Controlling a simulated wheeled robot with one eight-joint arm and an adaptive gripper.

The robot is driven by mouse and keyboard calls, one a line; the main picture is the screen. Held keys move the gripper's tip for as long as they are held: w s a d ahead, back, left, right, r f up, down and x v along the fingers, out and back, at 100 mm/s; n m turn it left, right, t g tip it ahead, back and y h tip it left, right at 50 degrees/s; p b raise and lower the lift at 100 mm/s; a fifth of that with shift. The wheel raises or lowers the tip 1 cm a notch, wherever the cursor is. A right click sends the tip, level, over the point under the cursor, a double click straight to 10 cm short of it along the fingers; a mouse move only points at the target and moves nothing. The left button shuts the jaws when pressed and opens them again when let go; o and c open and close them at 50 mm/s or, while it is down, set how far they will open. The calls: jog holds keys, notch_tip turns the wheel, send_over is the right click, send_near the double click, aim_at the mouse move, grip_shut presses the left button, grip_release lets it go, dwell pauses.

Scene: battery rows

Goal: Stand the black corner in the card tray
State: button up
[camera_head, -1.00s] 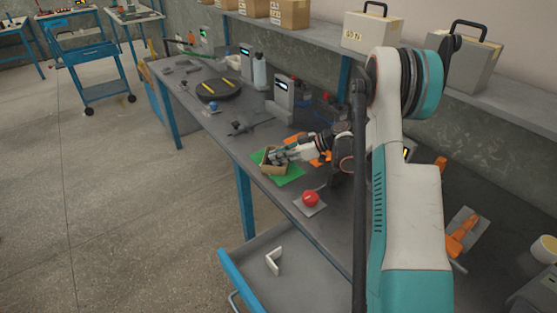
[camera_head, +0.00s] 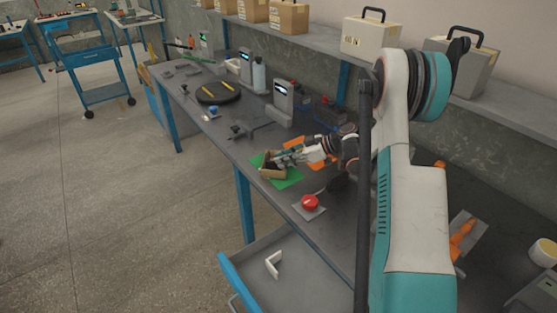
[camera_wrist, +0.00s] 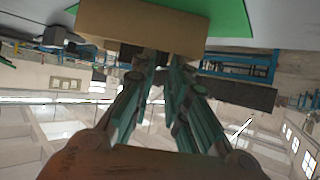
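The card tray (camera_head: 273,173) is a small open brown box on a green mat. In the wrist view, its wall (camera_wrist: 145,28) fills the top of the picture. My gripper (camera_head: 279,158) is at the tray's right side, with its fingertips near the rim. In the wrist view, the two fingers of my gripper (camera_wrist: 166,58) stand apart with a gap between them. A dark piece, seemingly the black corner (camera_head: 268,159), shows at the tray's opening. In the wrist view, a dark patch (camera_wrist: 130,54) shows by the tray's edge, partly behind a finger. Its exact pose is unclear.
A red button (camera_head: 310,202) on a grey plate sits in front of the green mat (camera_head: 291,178). A white corner piece (camera_head: 273,264) lies on the lower shelf. A grey display device (camera_head: 283,103) stands farther back on the bench.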

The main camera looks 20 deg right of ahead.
jog(key=p+v, duration=0.1)
jog(key=v, duration=0.4)
dwell(1.2)
